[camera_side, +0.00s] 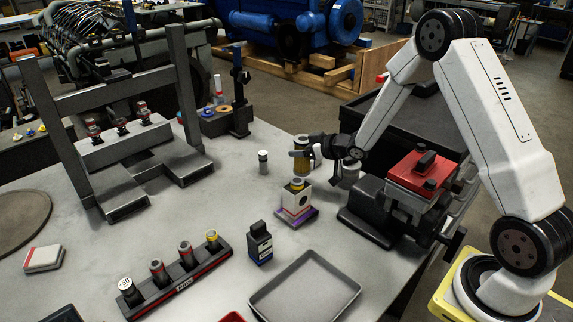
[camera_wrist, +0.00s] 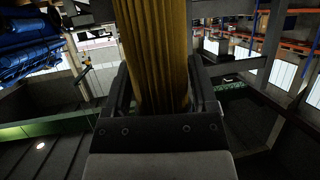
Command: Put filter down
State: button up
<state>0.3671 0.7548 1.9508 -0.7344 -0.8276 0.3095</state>
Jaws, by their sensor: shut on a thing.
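The filter (camera_side: 301,158) is a yellow-brown cylinder with a dark top. My gripper (camera_side: 306,150) is shut on it and holds it upright above the table. In the wrist view the filter (camera_wrist: 155,55) shows its pleated yellow side between the two dark fingers of my gripper (camera_wrist: 158,85). Whether the filter is right above the box I cannot tell.
A small vial (camera_side: 263,162) stands left of the filter. A vise (camera_side: 400,207) with a red part (camera_side: 420,172) is at the right. The table middle (camera_side: 190,215) is clear.

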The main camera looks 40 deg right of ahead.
aim_at(302, 161)
jog(key=shift+f, duration=2.05)
jog(key=shift+f, duration=0.1)
jog(key=o, duration=1.2)
